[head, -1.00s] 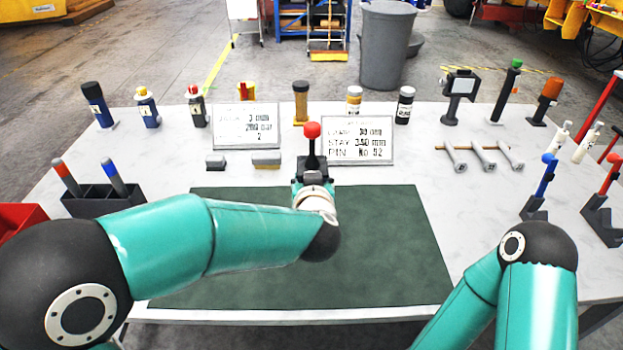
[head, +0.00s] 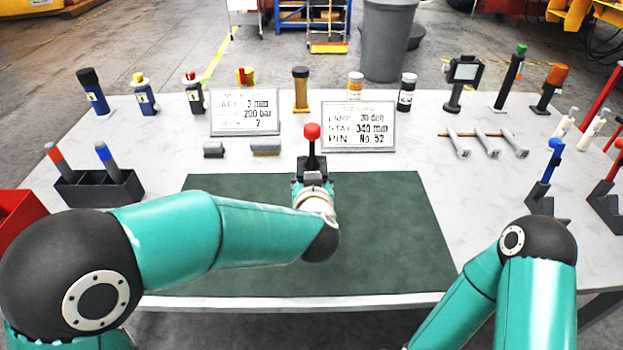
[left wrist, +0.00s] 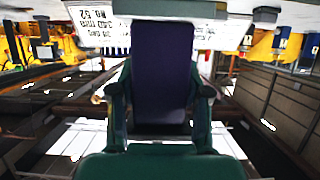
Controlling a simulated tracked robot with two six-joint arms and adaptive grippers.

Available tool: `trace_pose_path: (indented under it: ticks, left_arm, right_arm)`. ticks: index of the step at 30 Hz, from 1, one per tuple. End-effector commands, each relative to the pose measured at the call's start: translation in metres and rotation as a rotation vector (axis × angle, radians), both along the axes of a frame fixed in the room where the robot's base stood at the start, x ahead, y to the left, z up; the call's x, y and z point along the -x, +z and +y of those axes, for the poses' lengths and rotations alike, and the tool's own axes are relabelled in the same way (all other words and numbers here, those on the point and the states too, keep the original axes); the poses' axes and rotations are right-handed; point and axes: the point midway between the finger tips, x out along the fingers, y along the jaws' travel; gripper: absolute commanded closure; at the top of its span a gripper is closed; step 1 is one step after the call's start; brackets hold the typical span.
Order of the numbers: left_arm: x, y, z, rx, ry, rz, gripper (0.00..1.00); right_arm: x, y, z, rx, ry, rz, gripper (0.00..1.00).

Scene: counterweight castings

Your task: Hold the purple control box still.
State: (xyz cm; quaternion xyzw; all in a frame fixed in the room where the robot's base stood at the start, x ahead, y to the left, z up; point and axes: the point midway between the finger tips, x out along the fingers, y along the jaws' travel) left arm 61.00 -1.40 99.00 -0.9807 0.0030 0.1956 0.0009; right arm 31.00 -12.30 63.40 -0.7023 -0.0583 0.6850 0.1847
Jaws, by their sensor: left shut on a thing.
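The purple control box (left wrist: 160,70) stands between the two fingers of my left gripper (left wrist: 160,108) in the left wrist view. The fingers are shut on its sides. In the head view the left gripper (head: 313,182) is over the far part of the green mat. A black lever with a red ball knob (head: 312,131) rises upright from what it holds. The box body is mostly hidden there by my wrist. My right arm shows at the lower right, but its gripper is out of view.
Two printed signs (head: 357,127) stand behind the gripper. The green mat (head: 390,240) is bare around my arm. A dark holder (head: 98,190) with two markers is at left. Several bottles and tools line the back, and levers (head: 547,180) stand at right.

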Motion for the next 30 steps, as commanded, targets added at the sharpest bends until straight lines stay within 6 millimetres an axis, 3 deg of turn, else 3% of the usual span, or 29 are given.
trace_pose_path:
  ticks: [30]
  left_arm:
    - [0.000, -0.048, 0.000, 0.001, 0.000, -0.004, 1.00]
  right_arm:
    - [0.000, -0.035, 0.000, 0.000, 0.000, 0.000, 0.60]
